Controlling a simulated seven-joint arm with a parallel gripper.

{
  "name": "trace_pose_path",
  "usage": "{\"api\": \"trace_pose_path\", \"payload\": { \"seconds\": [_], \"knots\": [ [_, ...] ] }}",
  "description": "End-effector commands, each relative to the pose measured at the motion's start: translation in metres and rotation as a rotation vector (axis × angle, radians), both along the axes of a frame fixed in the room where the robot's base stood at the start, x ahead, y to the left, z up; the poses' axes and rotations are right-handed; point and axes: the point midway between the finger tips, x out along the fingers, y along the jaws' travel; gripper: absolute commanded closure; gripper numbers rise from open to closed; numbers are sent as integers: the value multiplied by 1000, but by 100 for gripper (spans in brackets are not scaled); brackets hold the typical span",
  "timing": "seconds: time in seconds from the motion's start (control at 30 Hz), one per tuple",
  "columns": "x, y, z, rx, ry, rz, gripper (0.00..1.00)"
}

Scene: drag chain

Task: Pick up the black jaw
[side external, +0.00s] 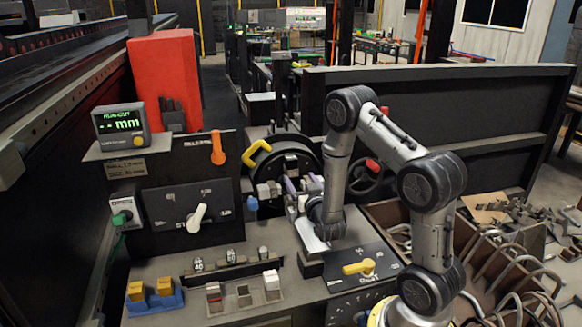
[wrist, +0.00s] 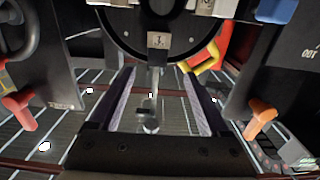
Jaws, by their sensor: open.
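Small blocks sit in a shallow tray (side external: 258,300) on the front bench. I cannot tell for certain which piece is the black jaw. My gripper (side external: 301,190) is at the machine, behind and right of the tray, well apart from these blocks. In the wrist view its two fingers (wrist: 160,78) are spread, with pale inner faces and nothing held between them. The tray blocks are not identifiable there.
A round black chuck (wrist: 160,30) faces the fingers. A yellow handle (side external: 257,153) is beside it. An orange lever (side external: 218,148) and a white-knobbed dial panel (side external: 196,218) stand left. A blue holder (side external: 154,300) with yellow-topped blocks is front left. A yellow-knobbed panel (side external: 358,267) is right of the tray.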

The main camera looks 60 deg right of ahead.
Motion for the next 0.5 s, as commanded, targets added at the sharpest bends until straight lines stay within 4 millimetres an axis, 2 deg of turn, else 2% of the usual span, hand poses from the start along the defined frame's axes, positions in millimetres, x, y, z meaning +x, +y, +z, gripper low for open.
{"api": "trace_pose_path", "payload": {
  "seconds": [0.03, 0.2, 0.5],
  "knots": [
    [7, -8, 0, -1, -1, -3, 20],
    [25, -26, 0, -1, -1, -1, 20],
    [40, -44, 1, -1, -1, 0, 20]
  ]
}}
